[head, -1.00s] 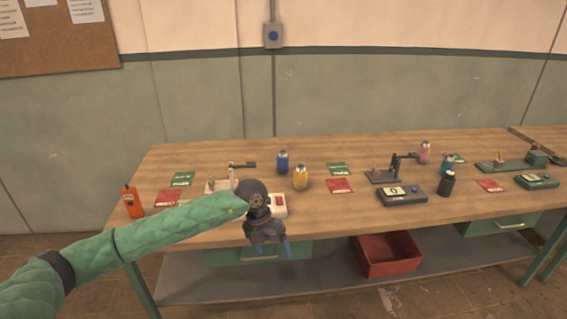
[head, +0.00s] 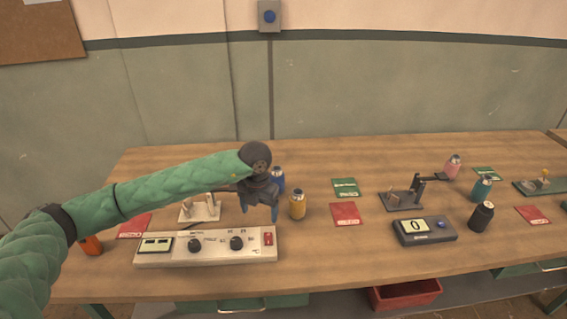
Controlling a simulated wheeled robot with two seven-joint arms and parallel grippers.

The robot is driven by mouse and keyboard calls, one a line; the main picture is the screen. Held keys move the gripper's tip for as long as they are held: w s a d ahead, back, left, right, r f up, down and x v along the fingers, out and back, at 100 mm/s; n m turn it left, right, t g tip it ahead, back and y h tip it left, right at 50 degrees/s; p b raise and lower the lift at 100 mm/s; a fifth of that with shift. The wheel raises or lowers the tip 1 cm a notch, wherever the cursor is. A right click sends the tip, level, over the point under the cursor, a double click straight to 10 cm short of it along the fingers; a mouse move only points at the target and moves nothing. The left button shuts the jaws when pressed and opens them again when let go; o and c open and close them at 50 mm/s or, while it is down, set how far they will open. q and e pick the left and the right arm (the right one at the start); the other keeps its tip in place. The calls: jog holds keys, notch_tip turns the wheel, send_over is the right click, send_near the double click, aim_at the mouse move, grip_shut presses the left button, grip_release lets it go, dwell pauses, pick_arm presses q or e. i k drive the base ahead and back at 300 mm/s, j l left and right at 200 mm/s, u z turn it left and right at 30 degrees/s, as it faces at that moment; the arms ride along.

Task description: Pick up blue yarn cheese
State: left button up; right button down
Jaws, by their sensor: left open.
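The blue yarn cheese (head: 278,176) stands upright on the wooden bench, partly hidden behind my left gripper. A yellow yarn cheese (head: 297,205) stands just to the right of the gripper and a little nearer. My left gripper (head: 260,211) is open and points down, in front of and slightly left of the blue one. Nothing shows between its fingers. I cannot tell whether it touches anything. My right gripper is not in view.
A grey control box (head: 208,249) lies in front of the gripper. A light stand (head: 199,209) is to the left. Red card (head: 345,213), green card (head: 346,187) and a black meter (head: 425,231) lie to the right. Pink (head: 453,166), teal (head: 482,189) and black (head: 481,216) cheeses stand farther right.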

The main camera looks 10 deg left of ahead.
aim_at(278, 176)
jog(key=i, duration=0.85)
